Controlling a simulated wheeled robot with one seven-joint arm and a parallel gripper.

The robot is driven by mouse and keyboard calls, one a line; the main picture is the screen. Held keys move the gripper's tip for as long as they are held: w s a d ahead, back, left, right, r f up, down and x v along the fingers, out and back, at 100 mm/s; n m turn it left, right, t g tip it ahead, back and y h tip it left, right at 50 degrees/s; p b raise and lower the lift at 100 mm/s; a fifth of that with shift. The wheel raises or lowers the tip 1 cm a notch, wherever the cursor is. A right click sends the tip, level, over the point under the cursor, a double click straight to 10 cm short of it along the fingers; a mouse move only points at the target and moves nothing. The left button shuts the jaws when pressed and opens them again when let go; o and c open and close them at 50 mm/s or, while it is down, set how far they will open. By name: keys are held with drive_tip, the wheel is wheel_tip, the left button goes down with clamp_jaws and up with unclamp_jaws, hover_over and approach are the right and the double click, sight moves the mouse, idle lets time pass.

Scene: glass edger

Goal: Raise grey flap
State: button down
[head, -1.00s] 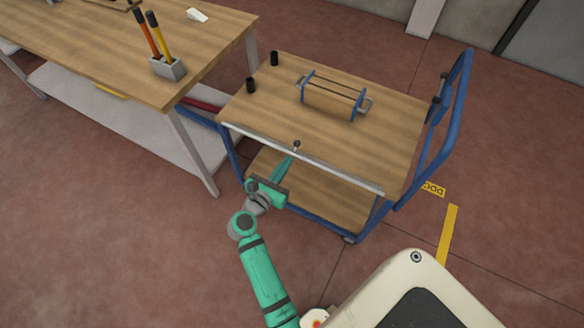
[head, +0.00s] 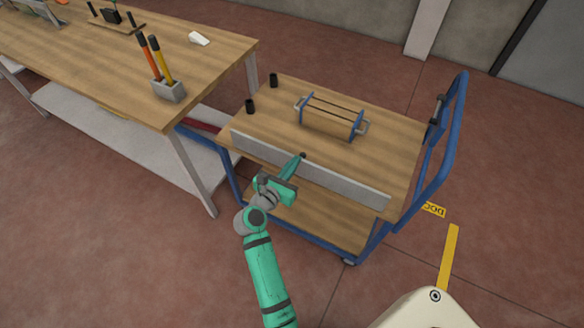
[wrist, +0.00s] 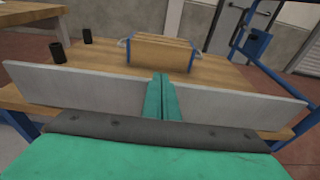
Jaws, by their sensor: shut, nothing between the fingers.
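The grey flap (head: 340,183) is a long flat panel along the front edge of the wooden cart top (head: 390,115). Its broad face shows to me, and its upper edge stands above the cart top in the wrist view (wrist: 75,88). I cannot tell its exact angle. My green gripper (head: 297,163) is at the middle of the flap, on its near side. In the wrist view my gripper's fingers (wrist: 161,85) are together and empty, reaching up to the flap's upper edge. Whether they touch the flap is unclear.
A wooden holder with blue ends (head: 332,117) stands on the cart, with two black cups (head: 250,106) at its left. The blue cart handle (head: 452,140) rises at the right. A workbench (head: 105,70) with a grey tool holder (head: 169,90) is at the left.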

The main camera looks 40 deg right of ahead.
drive_tip(key=shift+w+d+r, duration=0.25)
drive_tip(key=shift+d+r, duration=0.1)
drive_tip(key=shift+d, duration=0.25)
drive_tip(key=shift+s+d, duration=0.1)
drive_tip(key=s+a+r, duration=0.3)
drive_tip(key=a+r, duration=0.4)
drive_tip(key=r, duration=0.2)
idle(0.4)
drive_tip(key=shift+d, duration=0.1)
